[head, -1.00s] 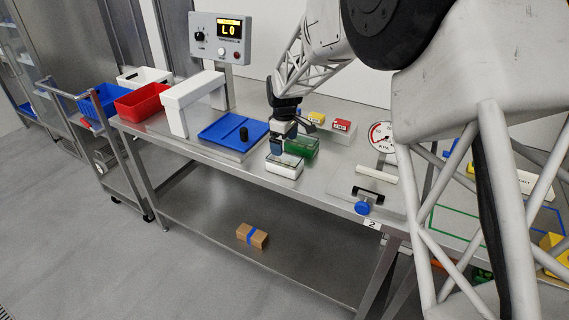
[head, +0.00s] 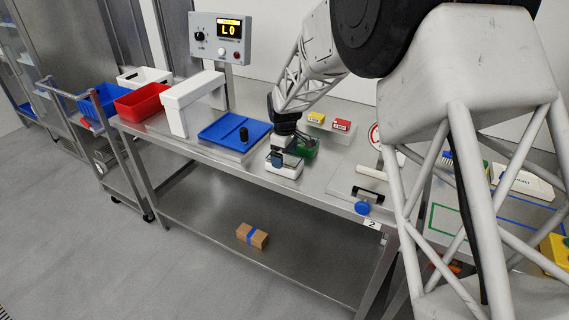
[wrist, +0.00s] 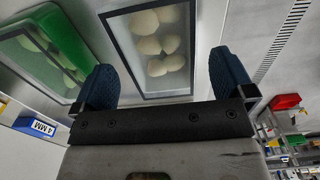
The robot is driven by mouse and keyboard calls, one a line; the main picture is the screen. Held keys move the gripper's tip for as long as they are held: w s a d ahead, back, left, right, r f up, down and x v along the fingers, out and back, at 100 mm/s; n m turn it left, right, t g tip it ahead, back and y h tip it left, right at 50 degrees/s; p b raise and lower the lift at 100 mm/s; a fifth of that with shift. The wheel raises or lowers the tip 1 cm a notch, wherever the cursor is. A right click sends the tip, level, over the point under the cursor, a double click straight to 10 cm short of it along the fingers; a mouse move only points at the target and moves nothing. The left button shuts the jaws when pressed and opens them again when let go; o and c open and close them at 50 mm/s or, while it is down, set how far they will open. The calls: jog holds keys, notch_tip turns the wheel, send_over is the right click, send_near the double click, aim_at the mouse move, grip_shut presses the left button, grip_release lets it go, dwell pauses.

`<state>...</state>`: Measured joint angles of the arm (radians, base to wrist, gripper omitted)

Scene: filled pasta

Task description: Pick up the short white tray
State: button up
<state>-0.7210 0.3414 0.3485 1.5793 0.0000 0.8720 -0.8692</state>
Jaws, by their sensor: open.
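The short white tray (head: 294,171) sits on the steel table, in front of a green tray (head: 311,150). In the wrist view the white tray (wrist: 186,95) holds several pale filled pasta pieces (wrist: 158,45) under what looks like a clear cover. My gripper (head: 276,160) is over the white tray in the head view and hides part of it. In the wrist view my gripper (wrist: 165,85) is open, with its two blue fingertips on either side of the tray's near part. I cannot tell whether they touch it.
The green tray (wrist: 68,45) lies close to the left in the wrist view. A blue board (head: 222,137) with a black knob is left of the trays. A panel with a black handle (head: 368,194) is to the right. Yellow (head: 316,118) and red (head: 341,125) boxes stand behind.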

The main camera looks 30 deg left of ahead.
jog(key=shift+f, duration=1.2)
jog(key=c, duration=1)
